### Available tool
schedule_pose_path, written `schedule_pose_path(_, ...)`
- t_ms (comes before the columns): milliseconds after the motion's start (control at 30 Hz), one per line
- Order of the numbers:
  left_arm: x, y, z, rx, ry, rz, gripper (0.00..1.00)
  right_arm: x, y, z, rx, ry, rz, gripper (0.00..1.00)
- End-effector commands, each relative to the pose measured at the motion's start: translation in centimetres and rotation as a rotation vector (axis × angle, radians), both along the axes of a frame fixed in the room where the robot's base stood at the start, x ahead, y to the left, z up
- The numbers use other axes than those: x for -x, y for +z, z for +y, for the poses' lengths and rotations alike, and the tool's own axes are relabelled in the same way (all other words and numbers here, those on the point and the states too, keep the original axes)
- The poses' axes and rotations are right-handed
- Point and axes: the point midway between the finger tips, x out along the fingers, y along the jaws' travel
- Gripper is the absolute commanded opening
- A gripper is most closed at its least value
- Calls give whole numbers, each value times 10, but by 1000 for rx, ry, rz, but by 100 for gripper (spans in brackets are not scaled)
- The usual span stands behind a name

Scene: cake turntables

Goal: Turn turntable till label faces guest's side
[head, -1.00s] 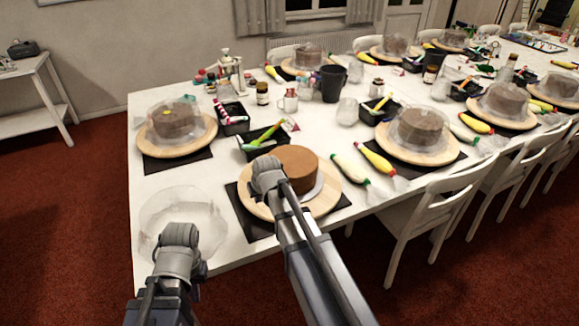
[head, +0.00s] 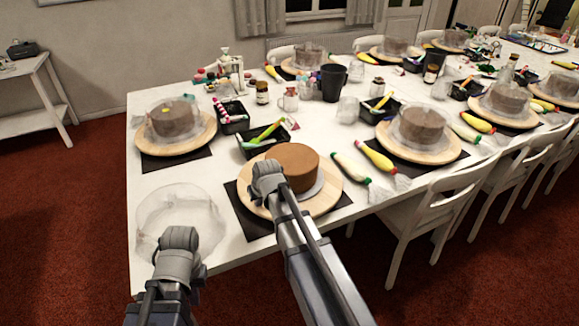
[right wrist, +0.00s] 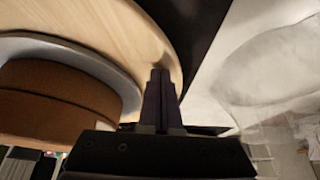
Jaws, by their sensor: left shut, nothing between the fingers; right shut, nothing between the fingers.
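The near turntable (head: 325,203) is a round pale wooden disc on a black mat. A bare brown cake (head: 302,163) sits on a pale board on it. No label can be made out on the turntable or cake from here. My right gripper (head: 262,192) is shut and empty at the turntable's left side, its fingers mostly hidden by its wrist. In the right wrist view the shut fingertips (right wrist: 160,73) are at the wooden rim (right wrist: 140,40); I cannot tell whether they touch. My left gripper (head: 176,262) is above the table's near left part, its fingertips hidden.
A clear dome (head: 160,205) lies on the table by my left gripper. A black tray (head: 249,148) stands behind the cake, and two piping bags (head: 375,156) lie to its right. Other turntables with covered cakes (head: 172,119) stand around. White chairs (head: 425,195) line the right edge.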

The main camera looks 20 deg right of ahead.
Motion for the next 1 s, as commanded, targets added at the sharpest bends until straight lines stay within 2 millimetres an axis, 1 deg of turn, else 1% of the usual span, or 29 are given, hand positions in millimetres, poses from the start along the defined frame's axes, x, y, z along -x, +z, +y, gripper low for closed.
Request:
schedule_pose_path(67,0,-5,0,0,0,0,0,0,-5,0,0,0,0,0)
schedule_pose_path(167,0,-2,0,0,0,0,0,3,-2,-2,0,0,1,0)
schedule_pose_path(400,0,-2,0,0,0,0,0,28,-2,-24,1,-4,1,0)
schedule_pose_path(600,0,-2,0,0,0,0,0,44,-2,-39,-1,-2,1,0)
schedule_pose_path(700,0,-2,0,0,0,0,0,47,-2,-42,0,0,0,0)
schedule_pose_path(1000,0,-2,0,0,0,0,0,46,-2,-43,0,0,0,0)
